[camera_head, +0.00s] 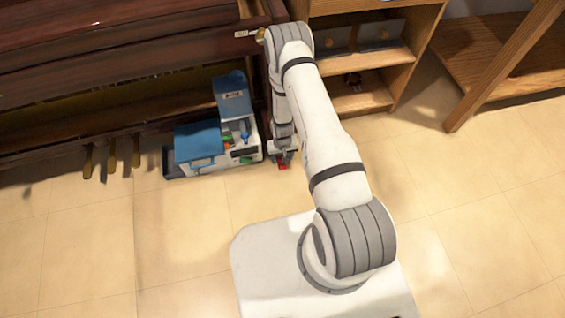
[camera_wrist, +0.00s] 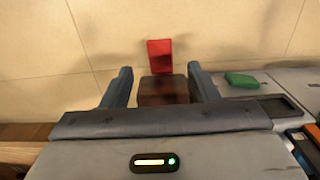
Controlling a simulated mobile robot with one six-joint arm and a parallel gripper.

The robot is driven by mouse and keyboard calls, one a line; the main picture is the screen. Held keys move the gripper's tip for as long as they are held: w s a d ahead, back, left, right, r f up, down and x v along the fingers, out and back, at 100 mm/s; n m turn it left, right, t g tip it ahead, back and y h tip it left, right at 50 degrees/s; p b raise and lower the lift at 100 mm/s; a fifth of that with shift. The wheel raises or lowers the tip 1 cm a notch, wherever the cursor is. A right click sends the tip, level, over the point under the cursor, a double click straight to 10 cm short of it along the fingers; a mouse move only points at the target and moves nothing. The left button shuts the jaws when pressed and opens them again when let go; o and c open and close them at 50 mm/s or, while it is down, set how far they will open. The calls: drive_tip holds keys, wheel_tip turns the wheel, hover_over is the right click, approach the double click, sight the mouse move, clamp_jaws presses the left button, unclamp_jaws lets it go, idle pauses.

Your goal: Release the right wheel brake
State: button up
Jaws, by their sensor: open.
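The right wheel brake shows as a small red tab (camera_wrist: 159,54) in the wrist view, at the far end of a dark brown block (camera_wrist: 163,91). In the head view the red tab (camera_head: 283,165) is on the floor side of the piano's right leg. My gripper (camera_wrist: 160,69) is open, its two dark fingers on either side of the brown block and just short of or level with the red tab. The fingers look apart from the tab. In the head view my gripper (camera_head: 284,152) is low above the tab, partly hidden by my arm.
A grey and blue case (camera_head: 205,150) with small coloured items stands close left of my gripper. A green item (camera_wrist: 242,80) lies on it. The dark piano (camera_head: 120,60) and its pedals (camera_head: 112,158) are left. A wooden shelf (camera_head: 375,60) stands behind right. Floor in front is clear.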

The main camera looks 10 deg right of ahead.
sight(282, 166)
wheel_tip(282, 166, down, 6)
drive_tip(key=shift+f+b, duration=0.2)
drive_tip(key=shift+b, duration=0.8)
drive_tip(key=c, duration=1)
drive_tip(key=shift+w+g+b, duration=0.2)
drive_tip(key=shift+g+b, duration=0.2)
drive_tip(key=shift+b, duration=0.25)
drive_tip(key=shift+w+r+g+b, duration=0.15)
drive_tip(key=shift+g+b, duration=0.45)
drive_tip(key=shift+b, duration=0.05)
drive_tip(key=shift+r+g, duration=0.35)
drive_tip(key=shift+g, duration=0.05)
drive_tip(key=o, duration=1)
